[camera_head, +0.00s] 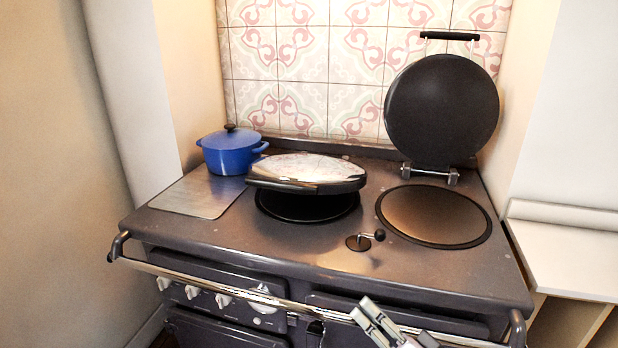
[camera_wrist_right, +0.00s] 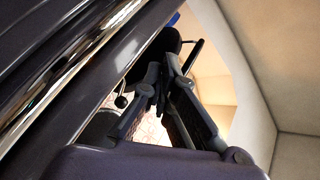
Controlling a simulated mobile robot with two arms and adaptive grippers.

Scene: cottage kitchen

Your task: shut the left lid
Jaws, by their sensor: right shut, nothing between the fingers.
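The left lid (camera_head: 305,172), with a shiny metal top and a dark rim, is tilted partway open over the left hotplate (camera_head: 310,208). A gap shows between its front rim and the plate. My right gripper (camera_head: 368,310) is low at the stove's front, by the chrome rail, well apart from the lid. In the right wrist view my right gripper (camera_wrist_right: 163,85) has its fingers together with nothing between them. My left gripper is in neither view.
The right lid (camera_head: 441,110) stands upright behind the bare right hotplate (camera_head: 433,215). A blue pot (camera_head: 230,153) stands at the back left, behind a metal plate (camera_head: 200,194). A chrome rail (camera_head: 230,287) runs along the front.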

